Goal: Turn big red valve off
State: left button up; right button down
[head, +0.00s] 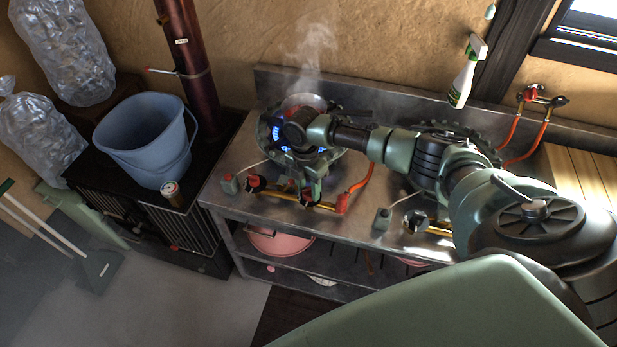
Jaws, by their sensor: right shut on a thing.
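Along the counter's front edge runs a brass gas pipe (322,207) with red fittings. A red valve (307,197) sits on this pipe below the burner. My right arm reaches in from the right over the burner, and my right gripper (311,186) points down at this valve. It is shut on the valve, whose handle is largely hidden by the fingers. Another red fitting (254,183) lies to the left, and one (342,203) to the right. My left gripper is out of view.
A second burner (450,132) is partly behind my arm. A spray bottle (467,75) is by the wall. An orange hose (361,180) rises near the pipe.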

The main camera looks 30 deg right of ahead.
aim_at(309, 189)
jog(key=m+p, duration=0.1)
jog(key=m, duration=0.2)
jog(key=shift+d+r+m+p, duration=0.1)
jog(key=shift+r+m+p, duration=0.05)
jog(key=shift+m+p, duration=0.2)
jog(key=shift+w+m+p, duration=0.1)
jog(key=shift+m+p, duration=0.55)
jog(key=shift+m, duration=0.8)
jog(key=c, duration=0.9)
grip_release()
jog(key=r, duration=0.3)
jog(key=r+b, duration=0.1)
jog(key=r, duration=0.3)
jog(key=shift+w+d+r, duration=0.15)
jog(key=shift+w+r, duration=0.05)
jog(key=shift+r, duration=0.1)
